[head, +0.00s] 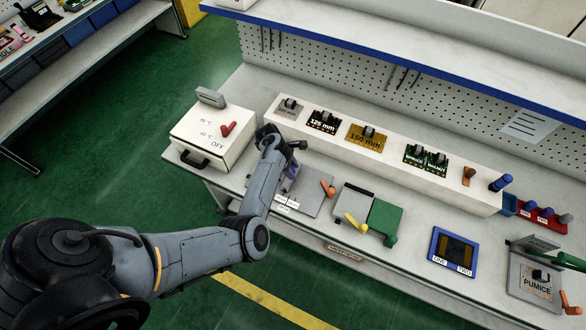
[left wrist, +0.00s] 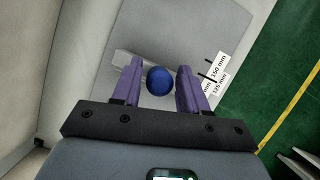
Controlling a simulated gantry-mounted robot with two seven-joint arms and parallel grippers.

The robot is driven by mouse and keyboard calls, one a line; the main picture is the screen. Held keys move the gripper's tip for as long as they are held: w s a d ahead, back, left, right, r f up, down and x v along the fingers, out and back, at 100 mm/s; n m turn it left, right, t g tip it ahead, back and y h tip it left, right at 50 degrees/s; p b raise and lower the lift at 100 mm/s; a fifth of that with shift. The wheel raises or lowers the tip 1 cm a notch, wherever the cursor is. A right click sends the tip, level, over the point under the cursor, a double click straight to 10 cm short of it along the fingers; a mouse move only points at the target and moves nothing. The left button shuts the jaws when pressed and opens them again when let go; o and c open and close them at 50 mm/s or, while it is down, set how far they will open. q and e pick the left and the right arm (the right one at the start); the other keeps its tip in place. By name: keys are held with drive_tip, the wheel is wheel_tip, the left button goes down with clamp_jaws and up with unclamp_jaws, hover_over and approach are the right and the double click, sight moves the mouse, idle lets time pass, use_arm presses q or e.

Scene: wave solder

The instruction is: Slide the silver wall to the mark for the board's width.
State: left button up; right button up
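The silver wall (left wrist: 122,57) is a pale bar across a grey plate in the left wrist view, partly hidden by my fingers. A round blue knob (left wrist: 160,81) shows in front of it. My left gripper (left wrist: 160,74) has its purple fingers on either side of the knob, with slim gaps seeming to show. In the head view, my left gripper (head: 288,181) is low over the grey plate (head: 313,203) and hides most of the wall. Width marks with a 150 mm label (left wrist: 218,66) and a 125 mm label (left wrist: 221,84) lie at the plate's edge. My right gripper is out of view.
A white box with a red lever (head: 228,129) stands left of the plate. An orange lever (head: 328,188) is close on its right. Behind, a white ledge holds boards, including the 125 mm (head: 323,123) and 150 mm (head: 366,139) ones. A green-lidded unit (head: 385,217) stands further right.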

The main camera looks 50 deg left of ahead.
use_arm(q)
drive_tip(key=shift+o, duration=0.7)
drive_tip(key=shift+s+a+r, duration=0.1)
drive_tip(key=shift+a+r, duration=0.1)
drive_tip(key=shift+r, duration=0.25)
drive_tip(key=p+v, duration=0.2)
drive_tip(key=v, duration=0.7)
drive_tip(key=shift+r, duration=0.4)
drive_tip(key=shift+s+a+f, duration=0.1)
drive_tip(key=shift+s, duration=0.05)
